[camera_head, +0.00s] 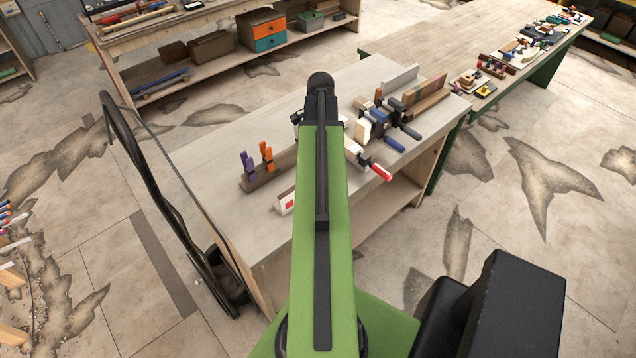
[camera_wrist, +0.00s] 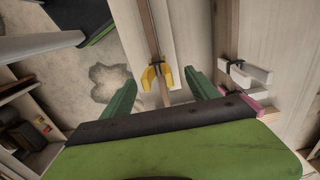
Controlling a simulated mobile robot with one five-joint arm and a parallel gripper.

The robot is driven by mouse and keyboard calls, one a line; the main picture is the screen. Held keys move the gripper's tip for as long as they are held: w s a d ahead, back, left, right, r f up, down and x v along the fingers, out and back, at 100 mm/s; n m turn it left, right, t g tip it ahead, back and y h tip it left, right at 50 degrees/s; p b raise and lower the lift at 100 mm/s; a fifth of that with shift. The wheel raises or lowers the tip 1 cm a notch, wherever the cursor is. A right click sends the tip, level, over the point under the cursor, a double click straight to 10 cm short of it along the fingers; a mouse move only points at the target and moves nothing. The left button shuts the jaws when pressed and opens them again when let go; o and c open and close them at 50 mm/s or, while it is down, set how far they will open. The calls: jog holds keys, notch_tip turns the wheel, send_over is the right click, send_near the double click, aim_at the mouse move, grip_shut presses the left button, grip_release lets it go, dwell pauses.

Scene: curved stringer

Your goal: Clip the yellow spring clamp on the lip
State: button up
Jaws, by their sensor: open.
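The yellow spring clamp (camera_wrist: 153,76) shows in the wrist view, sitting on a narrow brown wooden strip (camera_wrist: 147,25) that runs up the picture. My gripper (camera_wrist: 159,78) is open, with one green finger on each side of the clamp and a gap on both sides. The fingers do not appear to touch it. In the head view my green arm hides the yellow clamp and the gripper's fingers. A brown wooden piece (camera_head: 285,164) on the workbench shows left of my arm. I cannot tell which edge is the lip.
A purple clamp (camera_head: 248,164) and an orange clamp (camera_head: 267,156) stand on the brown piece. Bar clamps with blue handles (camera_head: 388,143) and a red-handled clamp (camera_head: 379,172) lie right of my arm. The workbench top (camera_head: 215,150) is clear at the left.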

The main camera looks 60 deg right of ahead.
notch_tip(320, 180, down, 6)
jog(key=b, duration=0.5)
jog(key=shift+s+d+f, duration=0.1)
jog(key=shift+f, duration=0.15)
jog(key=shift+r, duration=0.15)
grip_shut()
